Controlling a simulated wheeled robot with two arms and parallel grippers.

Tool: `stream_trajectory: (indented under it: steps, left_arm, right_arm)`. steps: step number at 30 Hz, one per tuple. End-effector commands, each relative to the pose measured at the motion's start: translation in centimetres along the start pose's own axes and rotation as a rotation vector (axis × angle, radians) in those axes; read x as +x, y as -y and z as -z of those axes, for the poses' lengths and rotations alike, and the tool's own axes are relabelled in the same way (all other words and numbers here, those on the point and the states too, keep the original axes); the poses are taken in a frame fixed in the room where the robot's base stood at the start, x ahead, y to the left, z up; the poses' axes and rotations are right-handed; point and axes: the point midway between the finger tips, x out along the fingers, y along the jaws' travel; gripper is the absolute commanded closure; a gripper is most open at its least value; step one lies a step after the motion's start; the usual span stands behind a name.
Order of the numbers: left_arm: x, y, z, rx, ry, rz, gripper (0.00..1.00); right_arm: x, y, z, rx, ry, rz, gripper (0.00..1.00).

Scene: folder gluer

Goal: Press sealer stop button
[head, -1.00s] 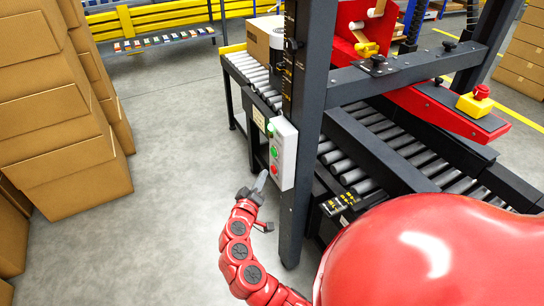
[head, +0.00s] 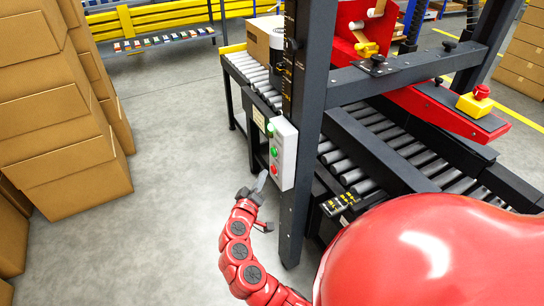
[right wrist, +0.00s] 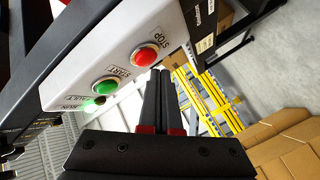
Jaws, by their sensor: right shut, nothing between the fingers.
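The red stop button (head: 273,169) is the lowest on the light grey control box (head: 284,155) on the sealer's dark post. In the right wrist view the red button (right wrist: 145,55) is labelled STOP, with the green START button (right wrist: 106,86) beside it. My right gripper (head: 262,182) is shut and empty, close to the lower left of the box in the head view. In the right wrist view its closed fingertips (right wrist: 160,74) lie right beside the red button; I cannot tell whether they touch it. My left gripper is not in view.
The dark sealer post (head: 302,120) stands right behind the box. A roller conveyor (head: 390,150) runs to the right. A yellow box with a red button (head: 476,99) sits on the red arm. Stacked cartons (head: 65,130) stand left, with clear floor (head: 170,170) between.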

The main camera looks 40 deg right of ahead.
Motion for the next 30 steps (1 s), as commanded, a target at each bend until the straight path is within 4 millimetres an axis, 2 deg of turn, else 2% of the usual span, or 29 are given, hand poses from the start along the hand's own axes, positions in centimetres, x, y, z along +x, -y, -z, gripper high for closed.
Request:
stream_trajectory:
  steps: [30]
  left_arm:
    - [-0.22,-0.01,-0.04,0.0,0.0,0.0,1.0]
  right_arm:
    - [0.62,-0.48,-0.45,0.0,0.0,0.0,1.0]
